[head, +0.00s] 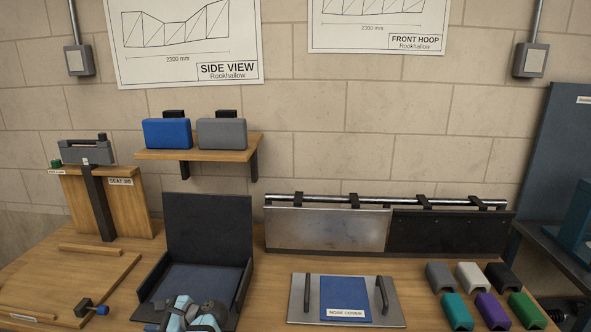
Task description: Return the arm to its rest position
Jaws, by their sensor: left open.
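My left gripper (196,315) shows at the bottom edge, left of centre, as light blue and grey parts. It is open and nothing shows held in it. It is in front of the dark open tray (209,225) with a tall back panel and overlaps the tray's near part in the picture. I cannot tell its height above the tray or the bench. Most of my left arm is below the frame. My right arm and gripper are out of view.
The wooden bench (272,275) carries a metal plate with two handles labelled NOSE COVER (346,299). Several coloured blocks (492,309) stand at right. A metal and black panel pair (326,230) stands behind. A wooden board (70,285) lies at left. A wall shelf (200,154) holds two blocks.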

